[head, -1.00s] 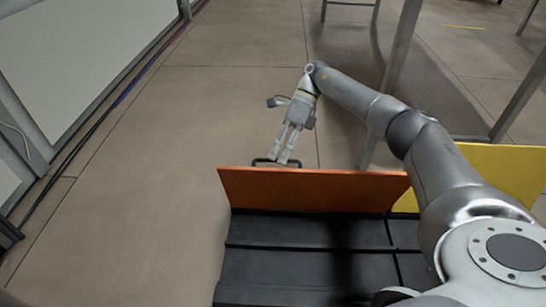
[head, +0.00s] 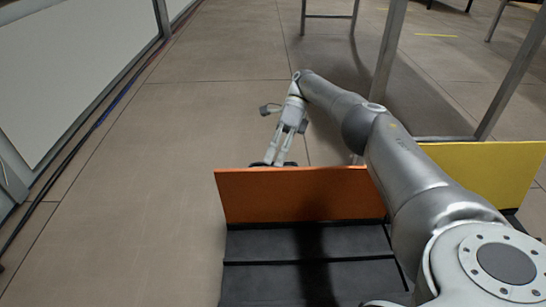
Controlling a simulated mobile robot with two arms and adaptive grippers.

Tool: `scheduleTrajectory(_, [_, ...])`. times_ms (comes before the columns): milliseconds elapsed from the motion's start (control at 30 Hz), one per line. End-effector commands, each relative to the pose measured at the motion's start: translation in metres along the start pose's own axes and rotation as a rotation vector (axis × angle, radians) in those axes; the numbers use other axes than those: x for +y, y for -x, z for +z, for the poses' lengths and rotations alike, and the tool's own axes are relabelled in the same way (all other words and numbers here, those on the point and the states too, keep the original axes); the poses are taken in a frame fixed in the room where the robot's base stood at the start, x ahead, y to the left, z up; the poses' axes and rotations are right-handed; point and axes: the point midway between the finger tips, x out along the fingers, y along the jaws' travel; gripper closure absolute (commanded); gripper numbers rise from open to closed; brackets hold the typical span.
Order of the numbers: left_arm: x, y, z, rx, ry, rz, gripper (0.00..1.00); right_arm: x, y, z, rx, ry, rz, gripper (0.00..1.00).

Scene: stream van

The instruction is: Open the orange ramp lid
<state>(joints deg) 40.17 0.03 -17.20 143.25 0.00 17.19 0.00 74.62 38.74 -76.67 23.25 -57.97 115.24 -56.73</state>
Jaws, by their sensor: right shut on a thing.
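The orange ramp lid (head: 290,196) stands up as a flat panel in the middle of the head view, at the far edge of a black ribbed surface. A dark handle (head: 258,165) shows just above its top edge, on the far side. My right gripper (head: 273,163) reaches over from the right and is shut on this handle, its fingers pointing down toward the lid. The lower part of the handle is hidden behind the lid. My left gripper is not in view.
A yellow panel (head: 487,170) stands to the right of the orange lid, partly behind my right arm. The black ribbed surface (head: 265,247) lies in front. Metal frame legs (head: 388,62) stand behind. Cables (head: 82,143) run along the white wall panel at left. Open floor lies left.

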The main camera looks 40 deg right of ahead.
Motion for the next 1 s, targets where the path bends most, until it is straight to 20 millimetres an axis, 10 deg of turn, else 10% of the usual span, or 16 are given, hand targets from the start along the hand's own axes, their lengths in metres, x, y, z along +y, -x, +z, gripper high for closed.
scheduleTrajectory(500, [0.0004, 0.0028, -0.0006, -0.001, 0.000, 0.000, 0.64, -0.0102, -0.0096, -0.0076, 0.020, -0.016, -0.005, 1.00])
scheduleTrajectory(667, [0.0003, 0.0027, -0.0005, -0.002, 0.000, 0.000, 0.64, -0.0098, -0.0085, -0.0073, 0.017, -0.016, -0.006, 0.68])
scheduleTrajectory(1000, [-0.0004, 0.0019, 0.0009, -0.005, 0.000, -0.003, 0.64, -0.0066, -0.0050, -0.0058, 0.011, -0.014, -0.004, 0.67])
